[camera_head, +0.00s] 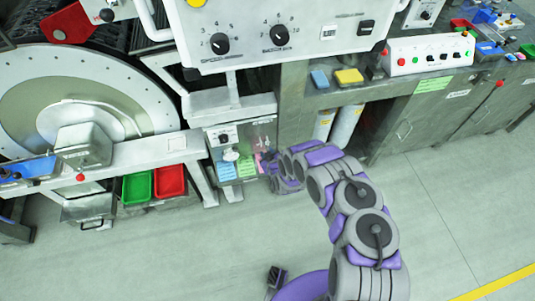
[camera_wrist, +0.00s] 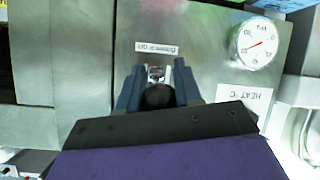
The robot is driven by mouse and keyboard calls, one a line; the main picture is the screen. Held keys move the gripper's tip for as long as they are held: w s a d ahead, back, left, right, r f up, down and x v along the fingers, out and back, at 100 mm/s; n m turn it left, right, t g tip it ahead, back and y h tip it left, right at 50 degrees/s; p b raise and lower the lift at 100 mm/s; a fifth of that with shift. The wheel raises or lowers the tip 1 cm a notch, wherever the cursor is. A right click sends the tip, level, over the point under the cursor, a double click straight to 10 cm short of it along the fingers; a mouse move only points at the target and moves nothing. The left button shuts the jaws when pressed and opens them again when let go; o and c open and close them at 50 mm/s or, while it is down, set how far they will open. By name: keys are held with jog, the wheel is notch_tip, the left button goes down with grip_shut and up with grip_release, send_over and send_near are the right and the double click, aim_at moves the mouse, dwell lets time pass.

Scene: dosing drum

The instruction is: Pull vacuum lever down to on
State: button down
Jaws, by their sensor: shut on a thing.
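In the wrist view, my gripper (camera_wrist: 157,82) has its two dark blue-grey fingers on either side of a small lever with a round black knob (camera_wrist: 158,97). It is shut on this lever. A short metal piece of the lever shows between the fingertips, against a brushed-metal panel (camera_wrist: 205,75). A small white label (camera_wrist: 157,48) sits just beyond the lever; its text appears upside down and is hard to read. The lever's exact angle is hidden by the gripper. In the head view, my arm reaches down to the low cabinet, and its links hide the lever.
A round gauge (camera_wrist: 257,43) with a red needle and a label reading HEAT °C (camera_wrist: 254,103) are right of the lever. In the head view, a control box (camera_head: 285,30) overhangs above, the drum (camera_head: 85,105) stands left, and green (camera_head: 137,188) and red bins are below. Floor at right is clear.

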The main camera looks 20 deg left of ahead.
dwell(0.4)
jog(key=c, duration=0.8)
grip_release()
jog(key=shift+w+a, duration=0.1)
jog(key=p+v, duration=0.4)
jog(key=v, duration=1.3)
jog(key=shift+s, duration=0.2)
